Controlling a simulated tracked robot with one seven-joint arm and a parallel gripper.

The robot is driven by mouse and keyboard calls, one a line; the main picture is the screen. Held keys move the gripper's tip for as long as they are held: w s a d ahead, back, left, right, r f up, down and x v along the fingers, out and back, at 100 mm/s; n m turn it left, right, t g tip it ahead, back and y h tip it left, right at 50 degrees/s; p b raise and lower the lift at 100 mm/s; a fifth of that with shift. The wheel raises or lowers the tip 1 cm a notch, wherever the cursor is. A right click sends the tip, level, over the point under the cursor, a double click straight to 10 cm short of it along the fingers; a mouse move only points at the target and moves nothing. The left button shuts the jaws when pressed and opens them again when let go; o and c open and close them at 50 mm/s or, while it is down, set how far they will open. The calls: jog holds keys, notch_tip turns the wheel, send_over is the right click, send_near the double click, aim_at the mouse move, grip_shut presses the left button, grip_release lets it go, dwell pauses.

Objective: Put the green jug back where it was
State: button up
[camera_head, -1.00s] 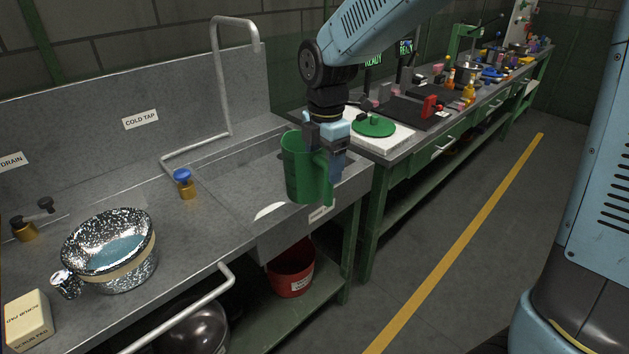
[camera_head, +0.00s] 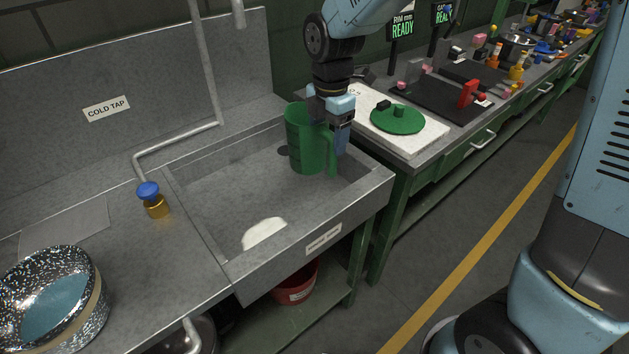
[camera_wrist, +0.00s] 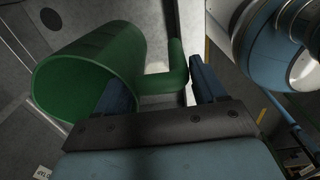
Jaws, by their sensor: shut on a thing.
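The green jug (camera_head: 306,140) is upright over the right end of the sink basin (camera_head: 205,196) in the head view. My gripper (camera_head: 338,146) is shut on the jug's handle, at the jug's right side. In the wrist view the jug (camera_wrist: 95,70) lies to the left, its open mouth toward the camera, and the handle (camera_wrist: 177,72) passes between my fingers (camera_wrist: 160,92). I cannot tell for sure whether the jug's base touches the basin floor.
A white patch (camera_head: 264,233) lies in the basin near its front wall. On the bench to the right, a green lid (camera_head: 398,119) lies on a white board (camera_head: 425,138). A red bucket (camera_head: 298,284) sits below.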

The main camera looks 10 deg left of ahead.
aim_at(329, 173)
jog(key=f, duration=0.5)
jog(key=w+f, duration=0.1)
jog(key=f, duration=0.1)
jog(key=shift+d+f, duration=0.25)
jog(key=shift+d, duration=0.15)
jog(key=shift+s+a+f, duration=0.1)
jog(key=shift+s+f, duration=0.05)
jog(key=shift+f, duration=2.1)
jog(key=o, duration=1.6)
notch_tip(329, 173, up, 12)
